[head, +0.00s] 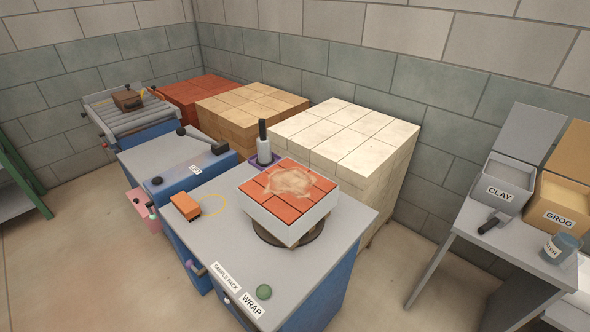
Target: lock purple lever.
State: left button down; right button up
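A small lever with a purple part (199,271) sticks out from the left side of the blue cabinet, low down below the grey top. It is small, and I cannot tell whether it is locked. A purple base (252,157) shows at the back of the grey top, with an upright grey post and black handle (263,137) standing at it. I cannot tell whether this handle is a lever. Neither of my grippers is in view.
A white-sided block with red bricks (301,202) sits on a dark turntable on the grey top (200,238). Brick stacks (345,130) stand behind; a side table (490,245) is right.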

aim_at(190, 264)
jog(key=u, duration=1.15)
jog(key=i+j, duration=0.4)
jog(key=j, duration=0.15)
jog(key=z, duration=0.05)
